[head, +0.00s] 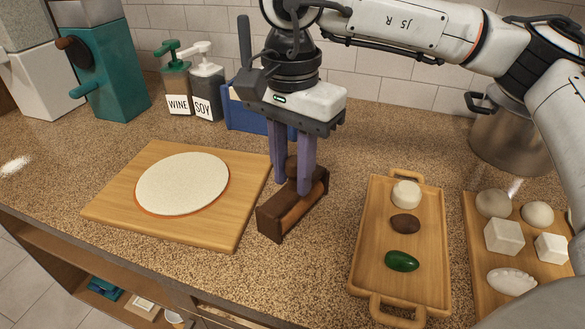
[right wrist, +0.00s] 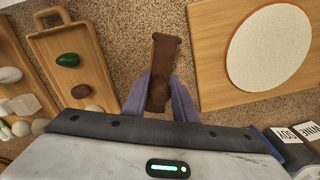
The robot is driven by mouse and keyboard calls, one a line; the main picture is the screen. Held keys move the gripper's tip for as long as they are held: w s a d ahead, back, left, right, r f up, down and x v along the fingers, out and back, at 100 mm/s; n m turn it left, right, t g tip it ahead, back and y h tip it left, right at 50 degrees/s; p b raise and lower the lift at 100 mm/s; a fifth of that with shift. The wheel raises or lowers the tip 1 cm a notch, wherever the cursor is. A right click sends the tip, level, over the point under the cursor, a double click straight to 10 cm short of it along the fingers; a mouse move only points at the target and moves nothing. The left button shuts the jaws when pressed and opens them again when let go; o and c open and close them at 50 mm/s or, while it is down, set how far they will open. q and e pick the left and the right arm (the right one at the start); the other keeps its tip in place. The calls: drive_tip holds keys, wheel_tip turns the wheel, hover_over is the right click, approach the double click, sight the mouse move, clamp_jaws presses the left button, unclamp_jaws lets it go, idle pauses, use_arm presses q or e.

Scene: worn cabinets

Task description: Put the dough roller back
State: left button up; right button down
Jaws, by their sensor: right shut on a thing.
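The dough roller (head: 304,207) is dark brown wood with a lighter cylinder between darker end blocks. It sits on or very near the counter, between the dough board and the small tray; I cannot tell if it touches. My right gripper (head: 293,186) comes from above, its two purple fingers shut on the roller's upper middle part. In the right wrist view, the roller (right wrist: 166,48) shows between the fingers of the right gripper (right wrist: 160,88). The fingers hide part of the roller. My left gripper is in neither view.
A cutting board (head: 130,183) bears a flat dough round (head: 182,183). A handled tray (head: 425,283) holds several small items. Another board (head: 476,225) holds pale lumps and blocks. Bottles (head: 206,92), a blue holder (head: 238,117) and a metal pot (head: 505,142) stand behind.

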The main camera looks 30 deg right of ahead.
drive_tip(key=shift+f, duration=0.3)
drive_tip(key=c, duration=1.4)
unclamp_jaws()
drive_tip(key=shift+o, duration=0.2)
drive_tip(key=shift+r, duration=0.15)
drive_tip(key=shift+r+p, duration=2.1)
drive_tip(key=shift+r, duration=1.25)
drive_tip(key=shift+r+p, duration=1.4)
drive_tip(key=shift+r, duration=0.6)
